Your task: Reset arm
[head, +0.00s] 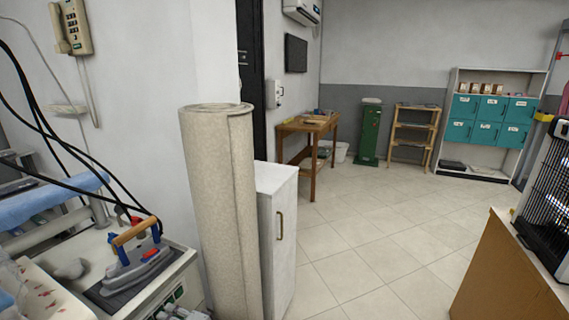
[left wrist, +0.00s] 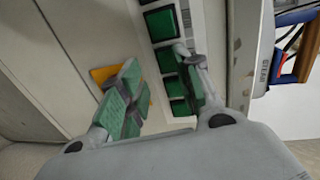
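My left gripper (left wrist: 162,90) shows in the left wrist view with its two green-padded fingers spread apart and nothing between them. Beyond the fingers is the front of a pale machine with a column of green buttons (left wrist: 162,24). An orange piece (left wrist: 103,75) shows partly behind the left finger. I cannot tell whether a finger touches the panel. In the head view, a grey part at the bottom left edge, below the ironing unit (head: 170,290), may be my left gripper, but it is mostly cut off. My right gripper is in neither view.
An iron (head: 140,262) with an orange handle sits on the ironing unit. A rolled beige carpet (head: 215,210) and a white cabinet (head: 280,235) stand just right of it. A brown counter (head: 505,275) is at the right. The tiled floor (head: 375,235) between is clear.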

